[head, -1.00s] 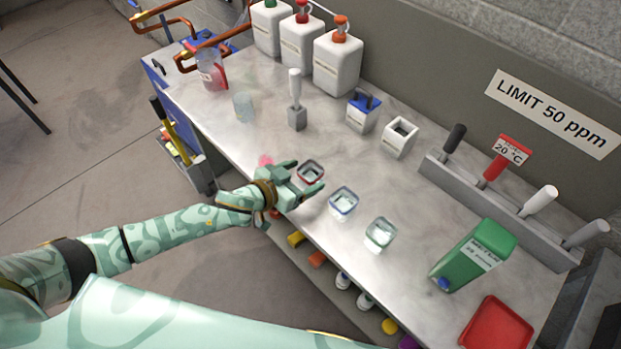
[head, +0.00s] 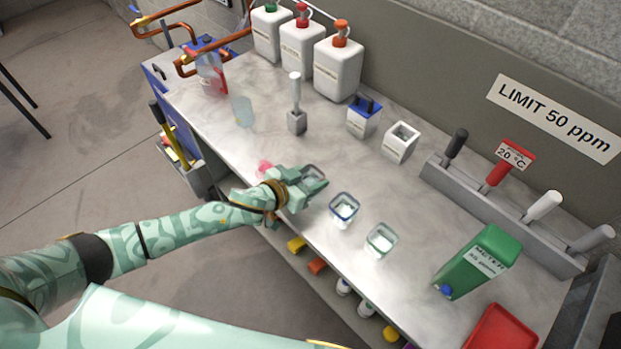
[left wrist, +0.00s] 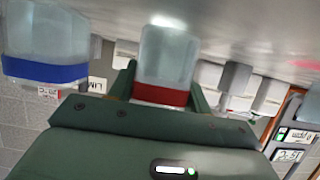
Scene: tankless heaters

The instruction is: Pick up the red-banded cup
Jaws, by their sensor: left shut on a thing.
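The red-banded cup (left wrist: 168,58) is a small clear cup with a red band near its rim. In the left wrist view, which is upside down, it stands between the fingers of my left gripper (left wrist: 164,82). In the head view my left gripper (head: 308,182) is shut on the cup (head: 313,171) near the bench's front edge, and the fingers hide most of it. I cannot tell any gap between cup and bench. My right gripper is not in view.
A blue-banded cup (head: 344,210) stands close to the right of the gripper, with a green-banded cup (head: 381,240) beyond it. A holder with a white handle (head: 296,122) stands behind.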

